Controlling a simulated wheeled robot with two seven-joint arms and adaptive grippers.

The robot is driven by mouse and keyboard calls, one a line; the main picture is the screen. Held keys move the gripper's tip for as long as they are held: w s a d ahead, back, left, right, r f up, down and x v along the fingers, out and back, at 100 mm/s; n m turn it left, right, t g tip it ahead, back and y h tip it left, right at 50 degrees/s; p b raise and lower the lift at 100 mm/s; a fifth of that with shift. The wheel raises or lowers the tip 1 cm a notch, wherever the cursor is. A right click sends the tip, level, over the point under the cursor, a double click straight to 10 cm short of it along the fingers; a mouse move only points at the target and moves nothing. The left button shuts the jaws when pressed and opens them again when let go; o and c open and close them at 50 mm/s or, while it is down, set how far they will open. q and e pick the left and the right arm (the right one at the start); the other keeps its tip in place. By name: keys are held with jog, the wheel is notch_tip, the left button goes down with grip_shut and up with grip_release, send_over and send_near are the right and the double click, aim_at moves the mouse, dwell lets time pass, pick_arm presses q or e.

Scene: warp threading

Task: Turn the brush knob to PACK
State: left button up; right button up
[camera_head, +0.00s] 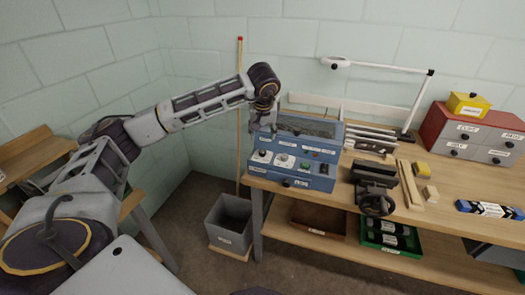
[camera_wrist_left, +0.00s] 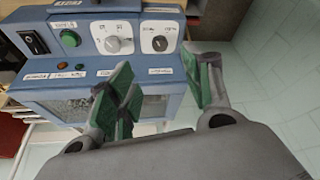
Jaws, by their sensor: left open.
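A blue control box (camera_head: 318,183) stands at the left end of the workbench. Two round knobs sit on its white plates, a left one (camera_head: 262,156) and a right one (camera_head: 284,161). In the left wrist view, turned about, these are the plain dial (camera_wrist_left: 160,43) and the grey knob with a pointer (camera_wrist_left: 113,44). Their labels are too small to read, so I cannot tell which is the brush knob or its setting. My left gripper (camera_head: 264,126) is open and empty, above the box's left end; its green-padded fingers show in the wrist view (camera_wrist_left: 160,88), apart from both knobs.
A green button (camera_wrist_left: 70,38) and a black rocker switch (camera_wrist_left: 34,42) sit beside the knobs. A lamp (camera_head: 385,66), a vise (camera_head: 376,200) and a red drawer cabinet (camera_head: 440,120) stand to the right. A grey bin (camera_head: 229,228) stands on the floor below.

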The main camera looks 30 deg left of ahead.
pick_arm(q)
jog(key=shift+f, duration=0.15)
jog(key=p, duration=0.1)
send_near(263, 152)
jog(key=x, duration=0.6)
jog(key=shift+w+a+f, duration=0.1)
jog(key=shift+a+f, duration=0.05)
jog(key=shift+f, duration=0.15)
jog(key=shift+w+a+f, duration=0.2)
jog(key=shift+f, duration=0.4)
jog(key=shift+w+f, duration=0.1)
jog(key=shift+f, duration=0.15)
pick_arm(e)
jog(key=shift+s+a+r, duration=0.25)
jog(key=shift+a+r, duration=0.25)
jog(key=shift+r, duration=0.2)
pick_arm(q)
jog(key=c, duration=1)
